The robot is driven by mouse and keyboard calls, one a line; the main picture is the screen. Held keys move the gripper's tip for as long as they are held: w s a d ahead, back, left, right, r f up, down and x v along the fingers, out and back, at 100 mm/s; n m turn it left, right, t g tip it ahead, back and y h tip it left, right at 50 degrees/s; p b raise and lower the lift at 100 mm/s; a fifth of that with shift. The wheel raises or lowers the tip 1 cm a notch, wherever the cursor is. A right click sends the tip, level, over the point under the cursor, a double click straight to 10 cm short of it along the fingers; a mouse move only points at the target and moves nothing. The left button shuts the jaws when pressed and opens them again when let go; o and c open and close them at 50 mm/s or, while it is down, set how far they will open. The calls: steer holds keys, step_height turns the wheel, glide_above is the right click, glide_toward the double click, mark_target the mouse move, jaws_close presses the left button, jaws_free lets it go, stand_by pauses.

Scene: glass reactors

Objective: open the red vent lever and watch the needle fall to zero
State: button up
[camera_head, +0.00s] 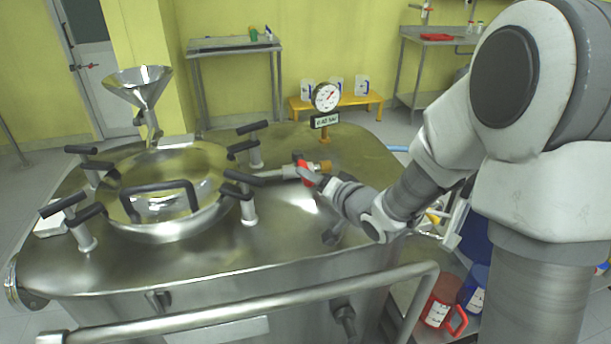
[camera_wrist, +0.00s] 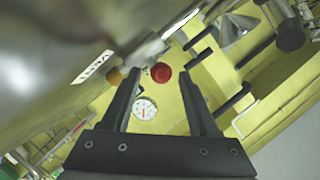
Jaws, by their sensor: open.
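The red vent lever (camera_head: 306,174) sits on a short pipe with a brass end on top of the steel reactor (camera_head: 255,240). In the wrist view its red part (camera_wrist: 161,72) shows between my fingertips. My gripper (camera_head: 316,181) is right at the lever from the right; the wrist view shows its two black fingers (camera_wrist: 160,78) apart, and I cannot tell if they touch the lever. The round white gauge (camera_head: 326,96) stands behind the lever and also shows in the wrist view (camera_wrist: 145,108). Its needle reading is too small to read surely.
A small display (camera_head: 325,120) sits under the gauge. Left of the lever is a round hatch (camera_head: 165,230) with several black-handled clamps and a steel funnel (camera_head: 138,86). A steel rail (camera_head: 250,304) runs along the front. Red and blue jugs stand low at the right.

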steer(key=shift+x, duration=1.9)
jaws_close()
